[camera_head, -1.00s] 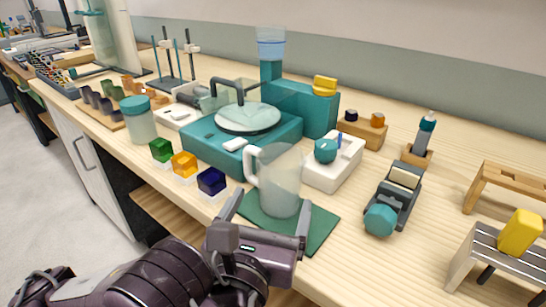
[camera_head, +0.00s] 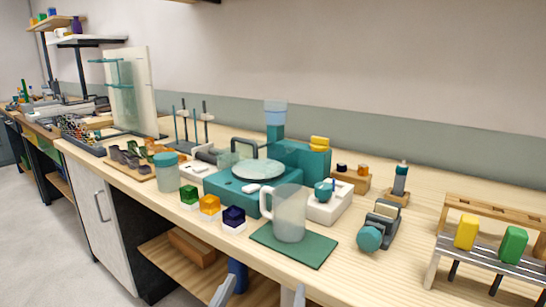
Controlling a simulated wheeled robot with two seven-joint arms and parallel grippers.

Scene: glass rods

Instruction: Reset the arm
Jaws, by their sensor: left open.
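My left gripper (camera_head: 260,292) shows only by its two grey fingertips at the bottom edge, in front of the table. The fingers are apart with nothing between them, so it is open. The rest of its arm is below the picture. A translucent mug (camera_head: 289,215) stands upright on a dark green mat (camera_head: 318,249) near the front edge, above and apart from the fingertips. My right gripper is not in view.
A teal machine (camera_head: 225,196) with a round plate stands behind the mug. Green, orange and dark blue cubes sit left of it. A lidded jar (camera_head: 167,175), a white device (camera_head: 328,209) and a wooden rack (camera_head: 470,250) with yellow and green blocks stand around. Open shelves lie below the tabletop.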

